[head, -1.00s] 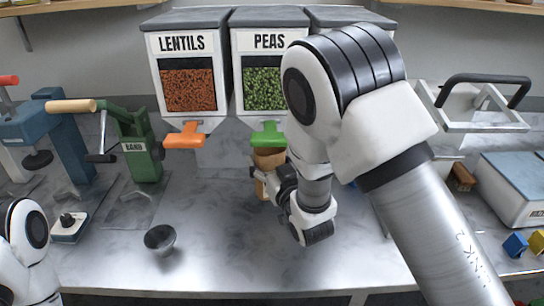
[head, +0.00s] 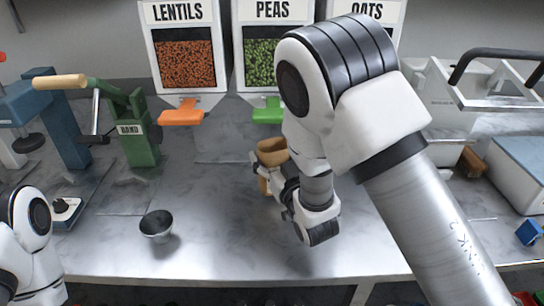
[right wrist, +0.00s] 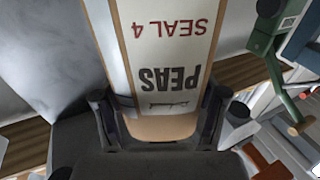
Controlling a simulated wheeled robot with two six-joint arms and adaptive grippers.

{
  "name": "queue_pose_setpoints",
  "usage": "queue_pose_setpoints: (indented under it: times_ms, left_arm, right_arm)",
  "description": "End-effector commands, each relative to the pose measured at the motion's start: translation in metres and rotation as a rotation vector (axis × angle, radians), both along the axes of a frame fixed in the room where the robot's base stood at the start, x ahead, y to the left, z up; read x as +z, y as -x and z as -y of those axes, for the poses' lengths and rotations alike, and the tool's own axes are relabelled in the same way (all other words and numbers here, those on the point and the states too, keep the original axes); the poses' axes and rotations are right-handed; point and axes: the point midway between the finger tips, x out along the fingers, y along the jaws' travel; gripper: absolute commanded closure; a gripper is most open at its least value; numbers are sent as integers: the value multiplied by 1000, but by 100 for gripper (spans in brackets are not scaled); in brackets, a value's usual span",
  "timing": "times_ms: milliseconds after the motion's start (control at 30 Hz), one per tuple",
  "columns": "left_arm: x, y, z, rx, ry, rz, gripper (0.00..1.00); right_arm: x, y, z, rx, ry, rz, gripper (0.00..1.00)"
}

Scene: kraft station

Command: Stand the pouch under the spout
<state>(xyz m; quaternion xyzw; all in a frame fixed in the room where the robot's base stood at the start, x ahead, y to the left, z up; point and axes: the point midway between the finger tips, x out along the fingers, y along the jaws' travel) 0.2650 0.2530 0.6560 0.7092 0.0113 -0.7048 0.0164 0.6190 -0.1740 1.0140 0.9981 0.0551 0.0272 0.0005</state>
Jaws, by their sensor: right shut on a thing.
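The brown kraft pouch (head: 272,151) is upright and open at the top, just in front of and below the green spout (head: 267,111) of the peas dispenser (head: 265,62). A gap shows between the pouch's top and the spout. My right gripper (head: 264,174) is shut on the pouch. In the right wrist view the fingers (right wrist: 158,108) grip both sides of the pouch (right wrist: 165,55), whose label reads PEAS and SEAL 4. Whether its base touches the table cannot be told. My left gripper is out of view; only part of its arm shows at lower left.
An orange spout (head: 182,112) hangs under the lentils dispenser (head: 185,60). A dark cup (head: 157,227) stands on the steel table (head: 215,210) at front left. A green BAND press (head: 135,135) stands at left. My right arm hides the area below the oats dispenser.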

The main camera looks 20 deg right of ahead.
Motion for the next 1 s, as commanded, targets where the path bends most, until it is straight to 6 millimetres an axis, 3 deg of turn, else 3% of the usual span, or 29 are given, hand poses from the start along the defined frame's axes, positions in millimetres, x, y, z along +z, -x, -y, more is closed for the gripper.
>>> queue_pose_setpoints:
  times_ms: [33,67,100,400,567,600,800,1000]
  left_arm:
    - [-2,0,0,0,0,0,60]
    - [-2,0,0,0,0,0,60]
    - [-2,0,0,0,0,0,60]
    - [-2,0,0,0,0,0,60]
    - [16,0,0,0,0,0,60]
    - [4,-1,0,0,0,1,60]
    - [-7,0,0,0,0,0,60]
    - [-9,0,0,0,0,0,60]
  right_arm:
    - [-11,2,-1,2,-1,-23,18]
    - [-11,2,-1,2,-1,-25,8]
    - [-12,2,-1,2,-1,-26,4]
    - [-13,3,-1,4,-1,-32,4]
    - [6,4,-1,4,-2,-32,4]
    - [-5,14,0,4,0,-34,4]
    - [-4,57,6,3,1,-29,4]
    - [-1,77,8,2,0,-23,4]
